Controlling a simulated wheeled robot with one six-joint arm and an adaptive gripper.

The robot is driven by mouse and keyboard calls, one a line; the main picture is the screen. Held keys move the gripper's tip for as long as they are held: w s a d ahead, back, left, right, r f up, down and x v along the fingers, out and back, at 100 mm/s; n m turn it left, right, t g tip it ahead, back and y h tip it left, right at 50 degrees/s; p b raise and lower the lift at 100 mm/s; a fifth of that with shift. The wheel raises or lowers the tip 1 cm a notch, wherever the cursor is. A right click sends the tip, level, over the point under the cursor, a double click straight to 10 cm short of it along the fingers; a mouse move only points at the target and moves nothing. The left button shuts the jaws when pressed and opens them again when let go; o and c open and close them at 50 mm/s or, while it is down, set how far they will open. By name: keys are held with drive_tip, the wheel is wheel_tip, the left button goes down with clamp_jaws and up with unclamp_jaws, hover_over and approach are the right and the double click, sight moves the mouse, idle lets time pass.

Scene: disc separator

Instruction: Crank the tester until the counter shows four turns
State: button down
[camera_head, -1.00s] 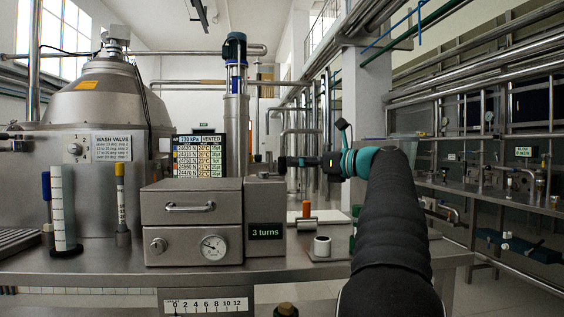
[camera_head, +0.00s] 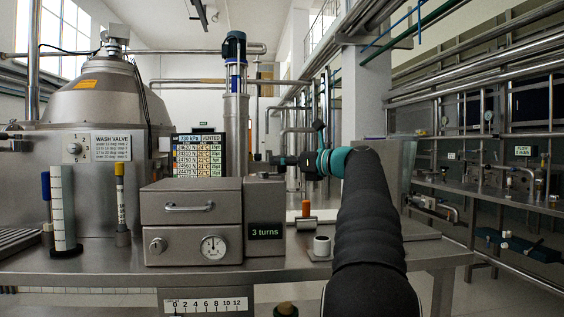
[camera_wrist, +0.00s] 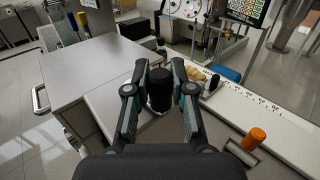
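The tester is a grey steel box (camera_head: 190,200) on the bench, with a drawer-like handle and a round dial (camera_head: 213,245) whose needle points about straight up. A narrower section at its right carries the counter (camera_head: 267,231), which reads "3 turns". In the wrist view a black cylindrical crank knob (camera_wrist: 160,88) stands between my fingers, above the grey top. My gripper (camera_wrist: 161,72) has a finger on each side of the knob and appears closed on it. In the head view my gripper (camera_head: 280,160) is just above the narrow section; its fingertips are small there.
A screen (camera_head: 199,155) is behind the tester.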

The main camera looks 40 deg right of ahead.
sight(279, 179)
drive_tip(key=shift+s+a+m+h, duration=0.15)
drive_tip(key=shift+m+h, duration=0.25)
drive_tip(key=shift+h, duration=0.2)
drive_tip(key=m+h, duration=0.1)
drive_tip(key=h+b, duration=0.1)
drive_tip(key=shift+s+a+m+t+h, duration=0.35)
drive_tip(key=shift+m+t+h, duration=0.05)
drive_tip(key=m+h, duration=0.1)
drive_tip(key=h, duration=0.1)
drive_tip(key=m+h, duration=0.1)
drive_tip(key=h, duration=0.1)
drive_tip(key=shift+s+a+r+m, duration=0.15)
drive_tip(key=shift+s+a+m, duration=0.15)
drive_tip(key=shift+s+a, duration=0.1)
drive_tip(key=shift+s+a+m+g+h+p, duration=0.1)
drive_tip(key=shift+a+m+g+h+p, duration=0.15)
drive_tip(key=shift+m+h+p, duration=0.5)
drive_tip(key=shift+s+a+m+g+h+p, duration=0.2)
drive_tip(key=shift+m+h, duration=0.25)
drive_tip(key=shift+h, duration=0.7)
drive_tip(key=shift+a+f+m+g+h, duration=0.1)
drive_tip(key=shift+f+m+g+h, duration=0.45)
drive_tip(key=shift+h, duration=0.25)
drive_tip(key=shift+a+r+m+h, duration=0.1)
drive_tip(key=shift+r+m+h, duration=0.1)
drive_tip(key=shift+m+h, duration=0.25)
